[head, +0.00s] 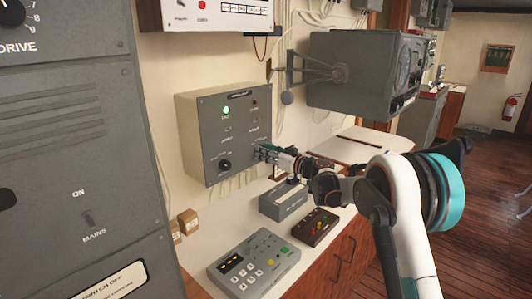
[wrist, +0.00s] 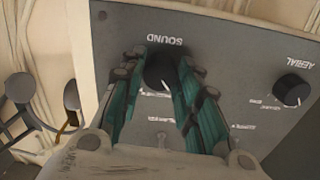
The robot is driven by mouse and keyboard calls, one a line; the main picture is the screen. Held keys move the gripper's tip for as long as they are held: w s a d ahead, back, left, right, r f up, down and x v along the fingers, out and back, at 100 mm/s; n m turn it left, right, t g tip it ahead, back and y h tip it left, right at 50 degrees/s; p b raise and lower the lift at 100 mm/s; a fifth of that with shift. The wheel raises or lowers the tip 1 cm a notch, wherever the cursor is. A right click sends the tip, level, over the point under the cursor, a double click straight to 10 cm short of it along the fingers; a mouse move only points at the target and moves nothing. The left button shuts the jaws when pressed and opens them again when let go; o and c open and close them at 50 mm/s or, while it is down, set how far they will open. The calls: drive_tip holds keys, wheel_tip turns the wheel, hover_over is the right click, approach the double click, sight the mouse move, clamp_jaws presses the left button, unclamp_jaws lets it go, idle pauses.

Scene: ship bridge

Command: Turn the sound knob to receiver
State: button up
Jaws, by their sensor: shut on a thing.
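The sound knob (wrist: 160,74) is a dark round knob on a grey panel, under an upside-down SOUND label in the wrist view. My gripper (wrist: 166,80) has its teal fingers on both sides of the knob, shut on it. A white pointer mark shows on the knob's lower side in that view. The position labels around it are partly hidden and too blurred to read. In the head view my gripper (head: 262,152) is at the right front of the grey box (head: 228,135) on the wall and hides the sound knob.
The aerial knob (wrist: 292,90) is beside it, also seen in the head view (head: 225,165). A green lamp (head: 226,110) is lit above. A keypad unit (head: 254,264), a small grey box (head: 283,199) and a dark button box (head: 314,227) stand on the counter below. A grey monitor (head: 365,75) juts out at right.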

drive_tip(key=shift+m+p, duration=0.55)
drive_tip(key=shift+m, duration=3.35)
drive_tip(key=shift+r, duration=0.1)
drive_tip(key=o, duration=1.1)
drive_tip(key=v, duration=1.2)
